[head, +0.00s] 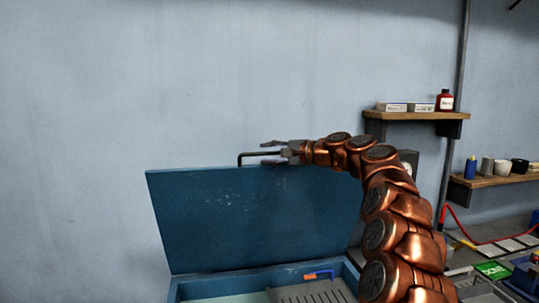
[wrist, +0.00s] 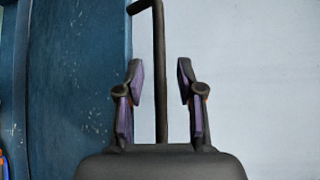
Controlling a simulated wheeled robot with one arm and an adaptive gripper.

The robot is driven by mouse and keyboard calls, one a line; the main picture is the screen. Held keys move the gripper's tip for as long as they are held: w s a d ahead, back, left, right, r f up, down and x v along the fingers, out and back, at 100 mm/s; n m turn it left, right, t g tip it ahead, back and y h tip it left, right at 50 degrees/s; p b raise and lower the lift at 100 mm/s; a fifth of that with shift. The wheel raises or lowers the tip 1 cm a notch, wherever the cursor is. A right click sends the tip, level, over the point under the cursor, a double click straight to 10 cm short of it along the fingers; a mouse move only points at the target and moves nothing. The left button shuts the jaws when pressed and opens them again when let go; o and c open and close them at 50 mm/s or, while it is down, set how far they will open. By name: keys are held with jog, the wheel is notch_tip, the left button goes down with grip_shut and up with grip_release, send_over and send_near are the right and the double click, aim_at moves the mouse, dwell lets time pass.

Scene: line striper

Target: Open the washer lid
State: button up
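The blue washer lid (head: 250,220) stands raised, nearly upright, above the blue washer tub (head: 215,287) in the head view. Its worn face shows at the left of the wrist view (wrist: 75,80). A dark bar handle (head: 245,155) is fixed at the lid's top edge. My gripper (head: 270,150) is at that top edge, beside the handle. In the wrist view the handle (wrist: 159,70) runs between my two fingers (wrist: 160,85), with visible gaps on both sides. The fingers are apart and not closed on the bar.
Inside the tub are a slatted grey tray (head: 310,292) and a blue-and-orange item (head: 319,275). A plain wall (head: 90,120) is behind. Wooden shelves (head: 420,115) with small items are at right, near a cluttered bench (head: 490,270). The space left of the lid looks clear.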

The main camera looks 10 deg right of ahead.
jog(key=v, duration=1.2)
jog(key=shift+f, duration=0.1)
jog(key=shift+c, duration=0.3)
